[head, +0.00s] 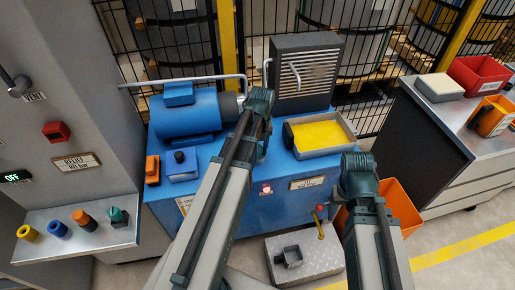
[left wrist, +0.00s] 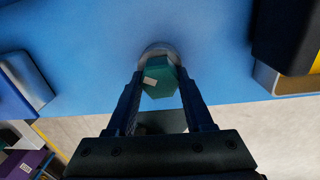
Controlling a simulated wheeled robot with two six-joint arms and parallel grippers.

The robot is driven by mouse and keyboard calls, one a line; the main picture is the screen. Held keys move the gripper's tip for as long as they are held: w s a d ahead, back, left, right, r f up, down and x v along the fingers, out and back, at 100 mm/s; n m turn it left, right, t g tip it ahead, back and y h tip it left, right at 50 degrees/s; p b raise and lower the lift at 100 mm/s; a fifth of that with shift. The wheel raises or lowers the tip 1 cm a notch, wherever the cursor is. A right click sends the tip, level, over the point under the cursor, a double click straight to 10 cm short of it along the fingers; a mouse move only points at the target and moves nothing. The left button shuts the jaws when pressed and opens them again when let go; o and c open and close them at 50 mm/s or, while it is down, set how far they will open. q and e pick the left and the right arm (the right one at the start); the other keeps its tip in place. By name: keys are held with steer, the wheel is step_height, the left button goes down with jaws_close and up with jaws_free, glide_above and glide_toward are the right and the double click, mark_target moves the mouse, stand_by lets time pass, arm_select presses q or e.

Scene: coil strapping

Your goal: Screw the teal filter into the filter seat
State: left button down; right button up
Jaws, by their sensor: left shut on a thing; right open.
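The teal filter (left wrist: 160,80), a faceted body with a small pale label, is between the two fingers of my left gripper (left wrist: 162,98) in the left wrist view. The gripper is shut on it. Its far end is at a round grey filter seat (left wrist: 157,50) on a blue face; I cannot tell how deep it sits. In the head view my left arm hides this place and the left fingers. My right gripper (head: 359,168) is apart from the filter, over the floor right of the blue machine; its fingers are hard to make out.
The blue machine (head: 240,220) carries a motor (head: 187,118) and a yellow-filled tray (head: 347,148). A side shelf (head: 50,246) holds several coloured caps, one teal. An orange bin (head: 404,214) and a grey step plate (head: 320,262) stand low. A bench (head: 440,113) is at right.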

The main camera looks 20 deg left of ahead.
arm_select(q)
steer(key=shift+a+m, duration=0.1)
steer(key=shift+m, duration=0.6)
steer(key=shift+m, duration=1)
steer(key=shift+c, duration=1)
jaws_free()
steer(key=shift+r, duration=0.1)
step_height(320, 180, up, 4)
steer(key=p, duration=0.3)
steer(key=shift+f+p, duration=0.25)
steer(key=shift+p, duration=0.1)
steer(key=shift+f, duration=0.1)
